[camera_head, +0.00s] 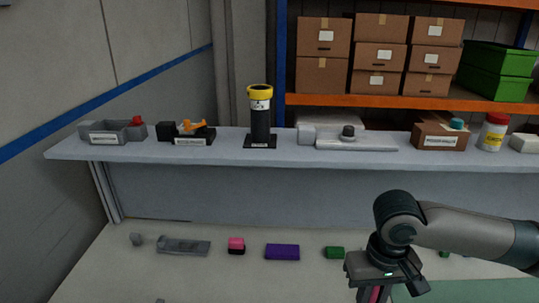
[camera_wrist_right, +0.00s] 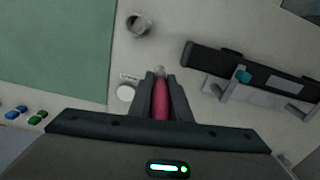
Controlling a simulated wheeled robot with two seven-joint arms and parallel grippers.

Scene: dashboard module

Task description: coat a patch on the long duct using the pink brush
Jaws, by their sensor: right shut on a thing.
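My right gripper (camera_wrist_right: 160,88) is shut on the pink brush (camera_wrist_right: 161,100). The pink handle lies between the two dark fingers, and a small pale tip shows beyond them. In the head view a sliver of the pink brush (camera_head: 374,294) shows below my right gripper at the bottom edge. A long black bar (camera_wrist_right: 255,70), which looks like the long duct, lies at the right of the wrist view by a grey bracket (camera_wrist_right: 222,90) with a teal knob. The brush is apart from it in the picture. My left gripper is not in view.
In the wrist view a grey cup (camera_wrist_right: 138,24), a white disc (camera_wrist_right: 125,93) and a green mat (camera_wrist_right: 55,50) lie around the brush. In the head view small parts, including a purple block (camera_head: 282,252), line the table below a loaded shelf (camera_head: 220,149).

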